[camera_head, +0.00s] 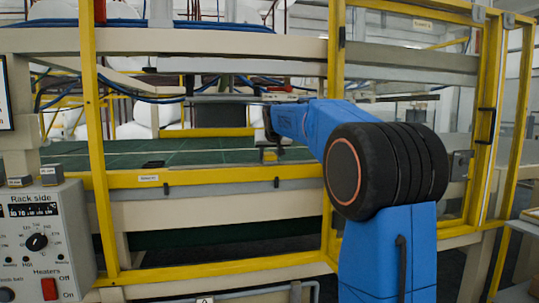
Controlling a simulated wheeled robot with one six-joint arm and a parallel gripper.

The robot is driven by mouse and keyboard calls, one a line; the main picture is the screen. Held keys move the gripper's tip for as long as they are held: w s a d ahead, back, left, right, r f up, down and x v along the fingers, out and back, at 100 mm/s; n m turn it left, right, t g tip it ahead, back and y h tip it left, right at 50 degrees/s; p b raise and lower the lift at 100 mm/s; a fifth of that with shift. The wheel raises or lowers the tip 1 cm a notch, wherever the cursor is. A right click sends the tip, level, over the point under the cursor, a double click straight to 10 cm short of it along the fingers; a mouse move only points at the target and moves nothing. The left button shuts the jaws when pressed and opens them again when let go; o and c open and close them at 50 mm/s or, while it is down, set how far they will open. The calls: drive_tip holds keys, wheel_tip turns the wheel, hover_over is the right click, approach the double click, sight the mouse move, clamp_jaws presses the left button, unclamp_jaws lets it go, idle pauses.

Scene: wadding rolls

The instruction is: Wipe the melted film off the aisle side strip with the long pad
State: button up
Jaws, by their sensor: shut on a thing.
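My blue arm reaches through the yellow frame into the machine. My gripper (269,143) is at its far end, small and dark, above the green belt (130,155). It is shut on a small yellowish and grey piece (270,156), which I take to be part of the long pad. The pad's full length does not show clearly. Thin pale bars (220,98) run across the machine above the belt, left and right of my arm. I cannot tell which is the aisle side strip. No melted film can be made out at this size.
Yellow posts (95,150) and a yellow front rail (200,177) frame the opening around my arm. A control box (45,240) marked "Rack side" with heater switches stands at the left. Blue hoses (130,92) hang inside. White rolls (140,110) are behind.

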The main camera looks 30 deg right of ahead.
sight(251, 164)
drive_tip(key=shift+f, duration=0.2)
drive_tip(key=shift+a, duration=0.1)
drive_tip(key=shift+w+a, duration=0.25)
drive_tip(key=shift+a, duration=0.55)
drive_tip(key=shift+w+a, duration=0.25)
drive_tip(key=shift+a, duration=0.5)
drive_tip(key=shift+w+a+f, duration=0.1)
drive_tip(key=shift+w+a, duration=0.1)
drive_tip(key=shift+a, duration=0.45)
drive_tip(key=shift+w+a+f, duration=0.1)
drive_tip(key=shift+w+a, duration=0.05)
drive_tip(key=shift+a, duration=0.5)
drive_tip(key=shift+w+a+f, duration=0.1)
drive_tip(key=shift+w+a, duration=0.1)
drive_tip(key=shift+a, duration=0.45)
drive_tip(key=shift+w+a+r, duration=0.1)
drive_tip(key=shift+w+a, duration=0.15)
drive_tip(key=shift+a, duration=0.7)
drive_tip(key=shift+w+a+r, duration=0.1)
drive_tip(key=shift+w+a, duration=0.2)
drive_tip(key=shift+a, duration=0.65)
drive_tip(key=shift+w+a+r, duration=0.1)
drive_tip(key=shift+w+a, duration=0.15)
drive_tip(key=shift+a, duration=0.7)
drive_tip(key=shift+d, duration=0.15)
